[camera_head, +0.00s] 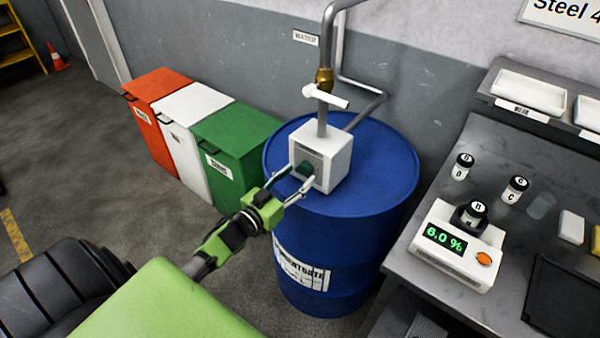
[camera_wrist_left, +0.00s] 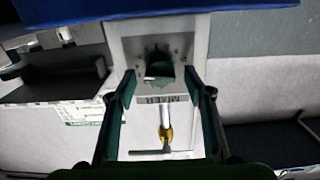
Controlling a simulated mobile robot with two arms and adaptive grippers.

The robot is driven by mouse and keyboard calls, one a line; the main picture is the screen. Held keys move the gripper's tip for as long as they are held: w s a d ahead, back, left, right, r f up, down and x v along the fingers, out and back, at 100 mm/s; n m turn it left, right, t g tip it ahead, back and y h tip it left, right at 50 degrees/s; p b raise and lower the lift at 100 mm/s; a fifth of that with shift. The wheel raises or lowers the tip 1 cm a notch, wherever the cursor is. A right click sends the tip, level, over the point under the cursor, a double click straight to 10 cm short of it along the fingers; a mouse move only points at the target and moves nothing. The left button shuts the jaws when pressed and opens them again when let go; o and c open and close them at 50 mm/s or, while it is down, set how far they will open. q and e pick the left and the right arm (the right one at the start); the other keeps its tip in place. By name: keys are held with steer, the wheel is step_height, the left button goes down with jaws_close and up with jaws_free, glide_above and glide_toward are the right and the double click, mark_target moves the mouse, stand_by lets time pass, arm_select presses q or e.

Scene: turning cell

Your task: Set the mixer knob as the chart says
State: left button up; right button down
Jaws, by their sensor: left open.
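The mixer (camera_head: 326,150) is a white box on top of a blue drum, with a pipe and a white-handled valve rising above it. Its dark green knob (camera_head: 304,169) is on the front face. In the left wrist view the knob (camera_wrist_left: 159,70) shows upside down with the word MIXER, and its setting is too small to read. My left gripper (camera_head: 290,184) is open, its fingers reaching towards the box face. In the wrist view the fingers stand on either side of the knob, apart from it. Part of a chart sign (camera_head: 565,12) reading "Steel 4" shows at top right, cut off. My right gripper is not in view.
The blue drum (camera_head: 350,215) stands between red, white and green bins (camera_head: 227,150) and a grey bench. On the bench a white meter (camera_head: 458,247) reads 6.0 %, with a bottle on it. Bottles and trays stand nearby. Floor is open at left.

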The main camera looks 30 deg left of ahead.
arm_select(q)
steer(key=shift+w, duration=0.7)
steer(key=shift+w+d, duration=0.1)
steer(key=shift+w, duration=0.05)
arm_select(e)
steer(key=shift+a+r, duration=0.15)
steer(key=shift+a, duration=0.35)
arm_select(q)
steer(key=c, duration=1.1)
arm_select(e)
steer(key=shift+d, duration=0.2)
